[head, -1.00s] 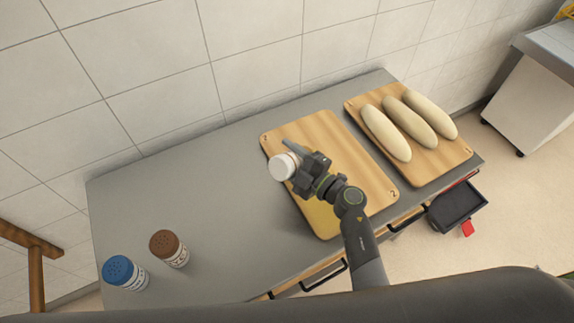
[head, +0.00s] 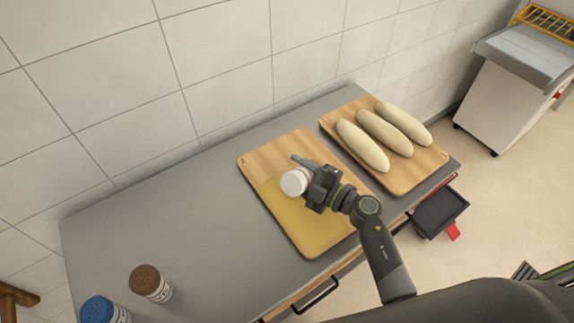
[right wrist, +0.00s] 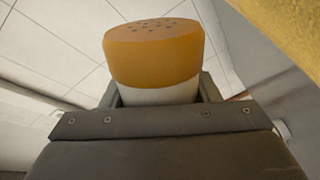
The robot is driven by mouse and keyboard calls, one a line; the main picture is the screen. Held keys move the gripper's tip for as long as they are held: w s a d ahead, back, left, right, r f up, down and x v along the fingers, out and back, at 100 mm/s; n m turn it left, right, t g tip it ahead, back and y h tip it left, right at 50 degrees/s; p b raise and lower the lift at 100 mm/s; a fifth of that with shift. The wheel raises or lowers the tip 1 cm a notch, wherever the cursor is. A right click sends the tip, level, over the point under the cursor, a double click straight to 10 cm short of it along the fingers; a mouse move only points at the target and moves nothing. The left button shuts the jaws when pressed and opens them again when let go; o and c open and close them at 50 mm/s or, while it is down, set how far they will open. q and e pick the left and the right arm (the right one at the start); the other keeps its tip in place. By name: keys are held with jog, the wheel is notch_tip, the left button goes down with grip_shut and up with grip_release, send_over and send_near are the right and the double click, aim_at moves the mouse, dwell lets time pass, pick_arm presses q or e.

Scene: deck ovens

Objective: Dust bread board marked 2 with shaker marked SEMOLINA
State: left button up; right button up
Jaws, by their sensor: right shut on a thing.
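The bread board marked 2 (head: 284,157) lies on the grey counter. A yellow dusted layer (head: 305,232) covers its near and left part, while the far part shows bare wood. My right gripper (head: 305,184) is over the board, shut on a shaker (head: 293,182) whose white base faces up in the head view. In the right wrist view the shaker (right wrist: 153,52) has an orange-yellow lid with holes, and the yellow dusted surface shows at the upper right. The shaker's label is not readable. My left gripper is not in view.
A second board (head: 404,183) with three pale loaves lies to the right. A brown-lidded shaker (head: 150,284) and a blue-lidded shaker (head: 104,311) stand at the counter's near left. The counter's left (head: 150,215) is clear. A dark bin (head: 440,212) hangs at the front edge.

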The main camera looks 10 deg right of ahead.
jog(key=p+v, duration=0.1)
jog(key=v, duration=0.9)
jog(key=w+d+r+n+b, duration=0.2)
jog(key=w+d+n+b, duration=0.2)
jog(key=n+b, duration=0.6)
jog(key=w+d+r+n+b, duration=0.3)
jog(key=d+n+b, duration=0.3)
jog(key=n+b, duration=0.5)
jog(key=w+n, duration=0.1)
jog(key=n, duration=0.2)
jog(key=shift+r, duration=0.1)
dwell(0.3)
dwell(0.8)
